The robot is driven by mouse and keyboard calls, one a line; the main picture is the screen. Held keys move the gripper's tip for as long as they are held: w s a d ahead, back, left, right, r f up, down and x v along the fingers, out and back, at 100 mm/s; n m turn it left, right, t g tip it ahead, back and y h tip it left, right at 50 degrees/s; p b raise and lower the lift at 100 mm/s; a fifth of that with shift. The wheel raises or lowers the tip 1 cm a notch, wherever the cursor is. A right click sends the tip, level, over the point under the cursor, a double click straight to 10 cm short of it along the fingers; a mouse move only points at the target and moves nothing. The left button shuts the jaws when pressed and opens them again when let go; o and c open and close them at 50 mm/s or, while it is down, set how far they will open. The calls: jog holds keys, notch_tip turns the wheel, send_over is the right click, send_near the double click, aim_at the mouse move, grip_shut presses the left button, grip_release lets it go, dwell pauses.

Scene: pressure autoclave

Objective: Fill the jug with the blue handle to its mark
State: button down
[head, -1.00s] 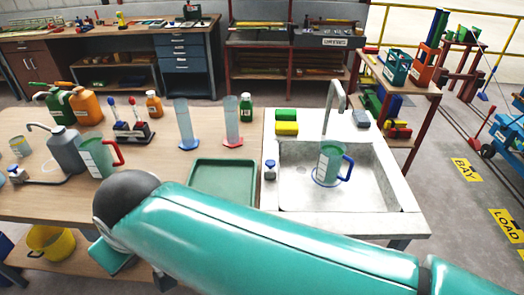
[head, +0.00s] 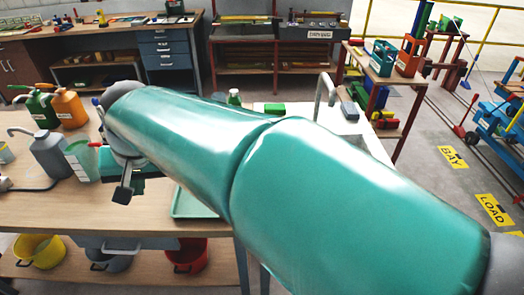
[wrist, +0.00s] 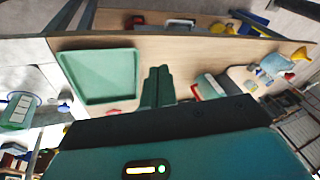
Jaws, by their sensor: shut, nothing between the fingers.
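The jug with the blue handle (wrist: 18,110) shows at the left edge of the wrist view, in the pale sink; its fill level cannot be read. In the head view my arm hides it and most of the sink. The tap (head: 326,88) rises behind my arm in the head view. My gripper (wrist: 158,70) is shut and empty, its two green fingers together over the bench between the green tray and the red-handled jug. In the head view my arm largely hides the gripper.
The green tray (wrist: 98,98) lies left of my fingers in the wrist view. A jug with a red handle (head: 82,160) stands on the bench by a grey bottle (head: 50,152). Orange (head: 69,108) and green containers stand behind them. A yellow bucket (head: 38,250) is on the lower shelf.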

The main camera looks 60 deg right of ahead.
jog(key=d+m+g, duration=0.2)
jog(key=d+m, duration=1)
jog(key=d, duration=0.9)
jog(key=s+d+f+m+g, duration=0.1)
jog(key=s+d+m, duration=0.3)
jog(key=d, duration=0.4)
jog(key=s+d+f+m+g, duration=0.1)
jog(key=s+d+f+m, duration=0.1)
jog(key=s+d+m, duration=0.3)
jog(key=d+m, duration=0.1)
jog(key=d, duration=0.3)
jog(key=shift+f, duration=0.3)
jog(key=shift+d, duration=0.1)
notch_tip(320, 180, down, 14)
jog(key=shift+f, duration=0.1)
